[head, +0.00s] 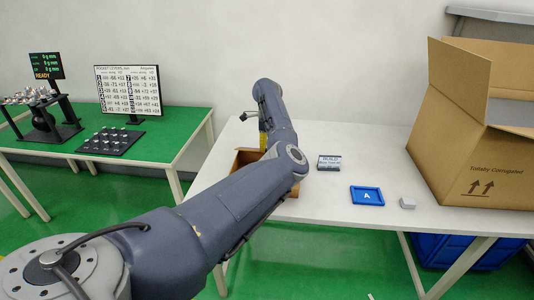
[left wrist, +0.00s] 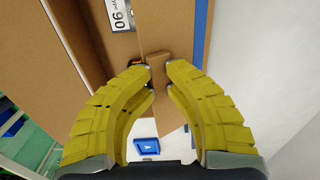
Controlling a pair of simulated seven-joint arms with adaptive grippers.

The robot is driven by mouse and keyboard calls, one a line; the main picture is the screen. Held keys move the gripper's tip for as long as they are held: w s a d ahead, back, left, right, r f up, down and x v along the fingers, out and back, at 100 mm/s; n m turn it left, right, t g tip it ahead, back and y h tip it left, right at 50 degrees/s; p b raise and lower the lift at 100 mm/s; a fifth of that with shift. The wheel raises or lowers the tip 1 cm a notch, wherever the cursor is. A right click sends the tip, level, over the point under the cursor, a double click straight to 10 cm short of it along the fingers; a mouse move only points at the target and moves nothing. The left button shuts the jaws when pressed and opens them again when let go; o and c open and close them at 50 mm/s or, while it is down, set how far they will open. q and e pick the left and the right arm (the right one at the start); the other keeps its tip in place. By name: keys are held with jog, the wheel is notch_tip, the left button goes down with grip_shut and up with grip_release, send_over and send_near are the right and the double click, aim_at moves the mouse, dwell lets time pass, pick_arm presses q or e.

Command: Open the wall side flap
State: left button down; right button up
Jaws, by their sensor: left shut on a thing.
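A small open brown cardboard box (head: 240,158) stands on the white table, mostly hidden behind my left arm in the head view. In the left wrist view its cardboard (left wrist: 110,75) fills the upper left, with a white label on it. My left gripper (left wrist: 157,70) has yellow ribbed fingers, with tips closed on a narrow brown cardboard flap (left wrist: 158,62). In the head view, only a bit of yellow finger of the left gripper (head: 263,140) shows beside the box. How far the flap is folded is hard to tell. My right gripper is not in view.
A large open carton (head: 440,140) stands at the table's right. A blue tray marked A (head: 367,196), a small grey block (head: 407,202) and a sign (head: 329,163) lie between. A green-topped table (head: 165,138) with displays is at left. The wall is close behind.

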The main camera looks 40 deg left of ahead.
pick_arm(q)
jog(key=shift+w+a+r, duration=0.2)
jog(key=shift+w+a, duration=0.05)
jog(key=shift+w, duration=0.2)
dwell(0.5)
jog(key=c, duration=1.6)
grip_release()
jog(key=shift+w+a+f, duration=0.1)
jog(key=shift+c, duration=0.2)
jog(key=o, duration=0.4)
jog(key=shift+w, duration=0.1)
jog(key=shift+o, duration=0.2)
jog(key=shift+r, duration=0.2)
notch_tip(320, 180, up, 12)
